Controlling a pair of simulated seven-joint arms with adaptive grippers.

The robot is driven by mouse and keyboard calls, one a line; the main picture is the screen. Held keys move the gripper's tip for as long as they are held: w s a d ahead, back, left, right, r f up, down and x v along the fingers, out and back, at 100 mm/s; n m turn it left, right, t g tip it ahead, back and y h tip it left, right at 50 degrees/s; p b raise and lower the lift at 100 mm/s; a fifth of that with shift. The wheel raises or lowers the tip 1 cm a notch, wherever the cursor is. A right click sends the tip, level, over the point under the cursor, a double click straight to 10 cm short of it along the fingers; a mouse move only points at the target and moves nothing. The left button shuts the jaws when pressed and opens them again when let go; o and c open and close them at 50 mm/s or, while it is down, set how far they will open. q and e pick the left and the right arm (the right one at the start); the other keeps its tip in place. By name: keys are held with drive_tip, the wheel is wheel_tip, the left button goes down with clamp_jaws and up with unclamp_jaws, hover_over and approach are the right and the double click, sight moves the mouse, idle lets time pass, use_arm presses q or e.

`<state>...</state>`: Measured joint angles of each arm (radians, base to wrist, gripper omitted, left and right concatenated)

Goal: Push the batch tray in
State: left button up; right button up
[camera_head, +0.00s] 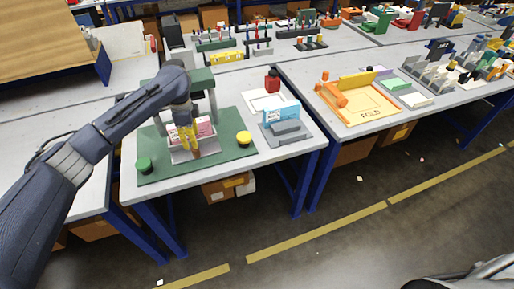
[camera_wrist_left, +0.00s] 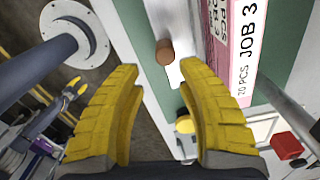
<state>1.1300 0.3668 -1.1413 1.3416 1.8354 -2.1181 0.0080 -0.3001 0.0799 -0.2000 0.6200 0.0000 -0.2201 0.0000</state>
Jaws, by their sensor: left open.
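The batch tray (camera_head: 180,159) is a light grey open tray on a green plate, under a grey-green gantry. It holds pink packs (camera_head: 204,127); in the left wrist view a pink pack (camera_wrist_left: 238,55) reads "JOB 3". A brown knob (camera_wrist_left: 164,51) stands out from the tray's pale front wall (camera_wrist_left: 175,73). My left gripper (camera_head: 186,138) points down at the tray's front, its yellow fingers covering part of it. In the left wrist view the fingers (camera_wrist_left: 158,72) are apart, with nothing between them, and the knob lies just beyond their tips. Contact cannot be told.
On the green plate (camera_head: 225,126) are a green button (camera_head: 144,165) at left and a yellow button (camera_head: 244,138) at right. A blue-and-grey device (camera_head: 283,122) and a red bottle (camera_head: 272,80) stand to the right. The floor in front of the table is mostly clear.

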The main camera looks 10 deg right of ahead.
use_arm(q)
wheel_tip(320, 180, up, 9)
drive_tip(key=s+d+f+h, duration=0.1)
drive_tip(key=s+d+f, duration=0.1)
drive_tip(key=d, duration=0.5)
drive_tip(key=s+d+f+n+h, duration=0.1)
drive_tip(key=s+d+f, duration=0.1)
drive_tip(key=d+f, duration=0.3)
drive_tip(key=s+d+f, duration=0.2)
drive_tip(key=d+f, duration=0.2)
drive_tip(key=d, duration=0.6)
drive_tip(key=shift+s+d+n+g+h, duration=0.2)
drive_tip(key=shift+d+n+g+h, duration=0.1)
drive_tip(key=shift+g+h, duration=0.1)
drive_tip(key=shift+f, duration=0.1)
